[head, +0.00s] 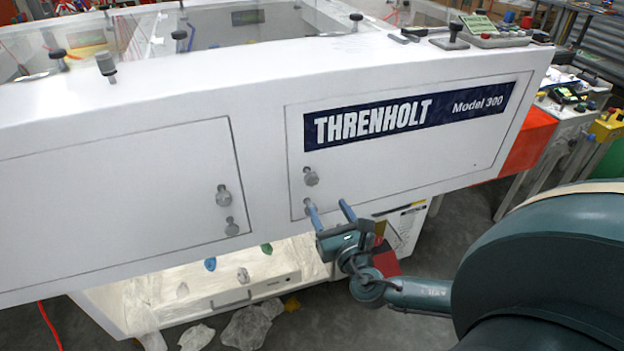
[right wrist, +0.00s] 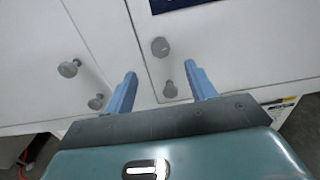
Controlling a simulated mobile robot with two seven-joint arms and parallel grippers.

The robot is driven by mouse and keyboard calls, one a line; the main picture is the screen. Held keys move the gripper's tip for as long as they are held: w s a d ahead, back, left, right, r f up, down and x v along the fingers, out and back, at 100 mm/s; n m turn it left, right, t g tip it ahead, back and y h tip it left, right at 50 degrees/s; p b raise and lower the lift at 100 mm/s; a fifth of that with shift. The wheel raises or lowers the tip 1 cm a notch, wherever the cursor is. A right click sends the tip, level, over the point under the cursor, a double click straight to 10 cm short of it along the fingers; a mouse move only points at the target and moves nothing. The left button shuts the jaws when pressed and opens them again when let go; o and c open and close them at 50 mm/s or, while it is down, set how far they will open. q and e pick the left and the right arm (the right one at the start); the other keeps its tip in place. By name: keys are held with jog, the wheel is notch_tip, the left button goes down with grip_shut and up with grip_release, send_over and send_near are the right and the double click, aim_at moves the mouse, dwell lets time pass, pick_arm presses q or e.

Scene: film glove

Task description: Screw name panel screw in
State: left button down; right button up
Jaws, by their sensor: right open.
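The name panel (head: 400,150) is a white door with a dark blue THRENHOLT Model 300 label (head: 408,115) on the machine's front. Two grey knobbed screws sit near its lower left corner: an upper one (head: 311,176) and a lower one (head: 307,205), partly hidden behind a finger in the head view. The right wrist view shows the upper screw (right wrist: 160,46) beyond the fingertips and the lower screw (right wrist: 170,90) between the blue fingers. My right gripper (head: 329,207) is open and empty, just in front of the panel's lower edge. It also shows in the right wrist view (right wrist: 162,76). My left gripper is out of view.
A second panel (head: 110,200) at the left has its own upper screw (head: 223,196) and lower screw (head: 232,227). An open lit bay (head: 200,285) lies below. Crumpled clear film (head: 250,325) lies on the floor. A cluttered bench (head: 575,100) stands at right.

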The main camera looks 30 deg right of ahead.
aim_at(313, 181)
jog(key=x, duration=1)
jog(key=shift+w, duration=0.4)
jog(key=shift+w+d, duration=0.15)
jog(key=shift+w, duration=0.3)
jog(key=c, duration=1)
jog(key=shift+o, duration=0.2)
